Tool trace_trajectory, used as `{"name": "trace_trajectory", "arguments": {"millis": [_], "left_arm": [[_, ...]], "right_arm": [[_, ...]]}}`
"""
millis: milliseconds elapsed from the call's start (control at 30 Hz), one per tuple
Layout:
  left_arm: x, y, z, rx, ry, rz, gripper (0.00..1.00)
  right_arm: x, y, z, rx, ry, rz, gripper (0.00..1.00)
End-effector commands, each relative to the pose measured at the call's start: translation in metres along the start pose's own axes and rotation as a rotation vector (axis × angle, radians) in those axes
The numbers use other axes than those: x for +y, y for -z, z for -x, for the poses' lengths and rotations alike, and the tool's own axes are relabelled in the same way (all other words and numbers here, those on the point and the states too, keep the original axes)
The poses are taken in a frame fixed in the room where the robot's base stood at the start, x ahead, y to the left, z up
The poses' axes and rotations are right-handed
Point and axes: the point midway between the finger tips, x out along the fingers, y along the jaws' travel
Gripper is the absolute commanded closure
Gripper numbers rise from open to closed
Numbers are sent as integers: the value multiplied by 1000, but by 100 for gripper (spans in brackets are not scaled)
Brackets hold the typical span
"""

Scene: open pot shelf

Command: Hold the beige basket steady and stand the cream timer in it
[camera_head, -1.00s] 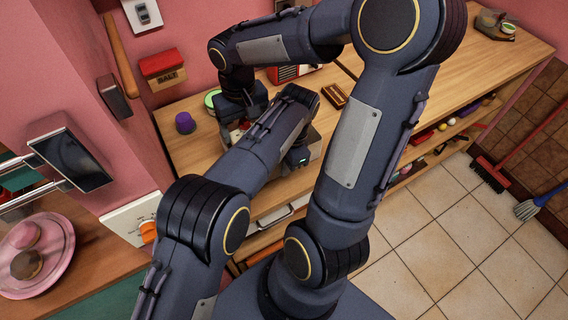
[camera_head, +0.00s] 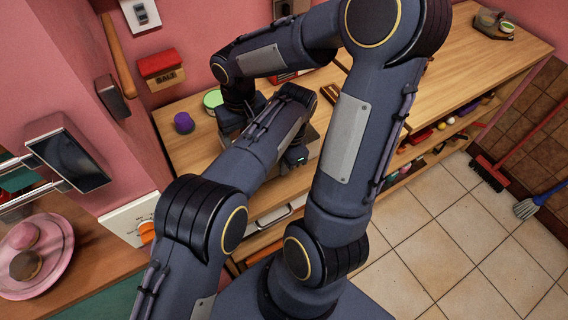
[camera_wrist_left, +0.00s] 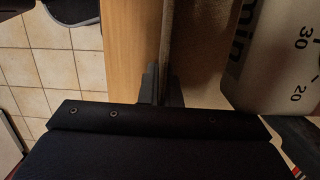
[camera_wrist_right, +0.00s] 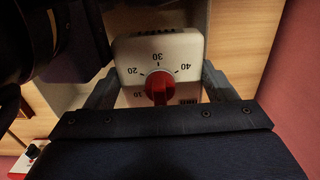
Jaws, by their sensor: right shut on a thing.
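The cream timer (camera_wrist_right: 190,48), with a red knob and dark numbers, is between the fingers of my right gripper (camera_wrist_right: 158,90) in the right wrist view. The gripper is shut on it. The timer's face also shows large at the right of the left wrist view (camera_wrist_left: 285,60), beside the beige basket's wall (camera_wrist_left: 171,35). My left gripper (camera_wrist_left: 160,88) has its fingers close together on either side of that wall, shut on it. In the head view my arms hide the timer and most of the basket. Whether the timer touches the basket floor cannot be seen.
The wooden counter (camera_head: 440,75) has free room to the right. A purple item (camera_head: 183,122) and a green-topped container (camera_head: 212,99) stand left of my right wrist. A red salt box (camera_head: 161,70) hangs on the pink wall.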

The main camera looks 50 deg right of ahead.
Motion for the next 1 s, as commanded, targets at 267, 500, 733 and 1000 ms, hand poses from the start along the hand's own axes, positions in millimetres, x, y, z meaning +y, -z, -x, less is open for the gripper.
{"name": "trace_trajectory", "arguments": {"millis": [267, 500, 733, 1000], "left_arm": [[-2, -3, 0, -9, 4, 7, 100], [-1, -1, 1, -5, 4, 2, 100], [1, 1, 1, -1, 4, -2, 100], [2, 2, 1, 1, 2, -3, 100]], "right_arm": [[4, 0, -8, -2, -8, -3, 10], [1, 0, -8, -1, -3, -3, 0], [0, 0, -8, -1, 1, -1, 0], [0, 1, -8, 0, 1, -2, 0]]}}
